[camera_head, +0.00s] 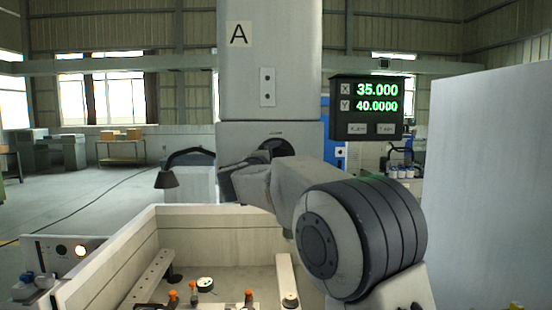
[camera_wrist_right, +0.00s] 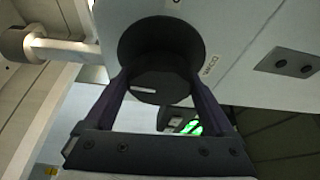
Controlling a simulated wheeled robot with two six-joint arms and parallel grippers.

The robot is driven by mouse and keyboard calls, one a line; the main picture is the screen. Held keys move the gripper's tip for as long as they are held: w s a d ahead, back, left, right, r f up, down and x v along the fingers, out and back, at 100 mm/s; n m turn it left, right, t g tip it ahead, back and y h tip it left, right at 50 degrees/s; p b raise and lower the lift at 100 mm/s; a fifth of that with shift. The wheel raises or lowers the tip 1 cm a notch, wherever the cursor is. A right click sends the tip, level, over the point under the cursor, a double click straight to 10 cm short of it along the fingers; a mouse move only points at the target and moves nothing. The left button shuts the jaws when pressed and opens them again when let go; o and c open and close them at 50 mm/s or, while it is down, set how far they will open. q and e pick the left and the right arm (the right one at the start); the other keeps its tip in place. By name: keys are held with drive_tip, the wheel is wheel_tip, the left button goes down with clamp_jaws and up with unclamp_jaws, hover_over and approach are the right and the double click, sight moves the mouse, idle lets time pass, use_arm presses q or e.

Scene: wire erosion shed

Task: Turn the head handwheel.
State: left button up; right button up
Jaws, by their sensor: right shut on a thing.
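The head handwheel (camera_head: 275,145) is a black round knob on the front of the grey machine head, partly hidden behind my right gripper. It shows larger in the right wrist view (camera_wrist_right: 160,85), with a short white mark on its face and a wider black disc behind it. My right gripper (camera_head: 262,158) is at the handwheel. In the right wrist view its two dark fingers (camera_wrist_right: 158,88) are shut on the handwheel, one on each side. My left gripper is in neither view.
A grey column marked A (camera_head: 265,70) rises above the head. Below is an open work tank (camera_head: 110,262) with orange-topped clamps (camera_head: 194,288). A dark lamp (camera_head: 167,180) hangs left of my gripper. A pale panel (camera_head: 490,190) stands at the right.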

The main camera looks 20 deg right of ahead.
drive_tip(key=shift+m, duration=0.4)
drive_tip(key=o, duration=1.1)
drive_tip(key=b+v, duration=0.3)
drive_tip(key=v, duration=0.7)
drive_tip(key=shift+s+a+r, duration=0.1)
drive_tip(key=shift+s+a, duration=0.05)
drive_tip(key=shift+a, duration=0.05)
